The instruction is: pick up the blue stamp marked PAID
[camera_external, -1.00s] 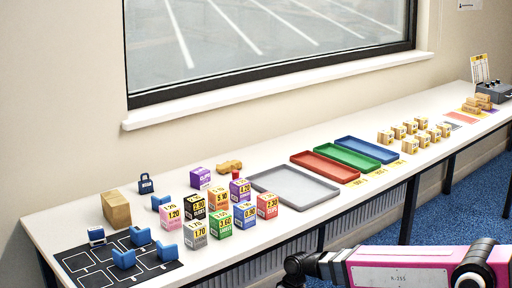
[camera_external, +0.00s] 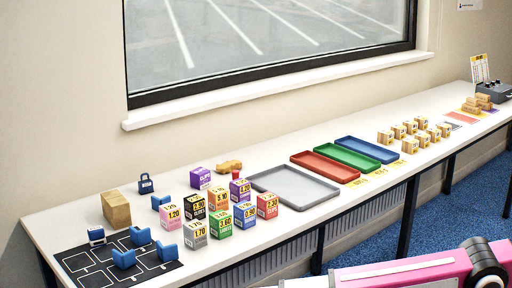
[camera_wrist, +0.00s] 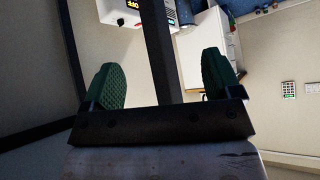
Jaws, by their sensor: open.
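Two blue stamp-like items stand at the left end of the white table, and their lettering is too small to read. One is a blue block with a pale label (camera_external: 97,237) at the left edge of the black mat. The other is a dark blue piece with a looped handle and small white lettering (camera_external: 146,184), behind the mat. I cannot tell which is marked PAID. My gripper (camera_wrist: 160,62) shows in the wrist view with its green pads wide apart and nothing between them. It is outside the external view, and no stamp shows in the wrist view.
Several plain blue pieces (camera_external: 123,259) lie on and near the black mat (camera_external: 87,269). A cardboard box (camera_external: 117,210) and several coloured price cubes (camera_external: 245,216) stand close by. Grey (camera_external: 294,187), red, green and blue trays lie farther right.

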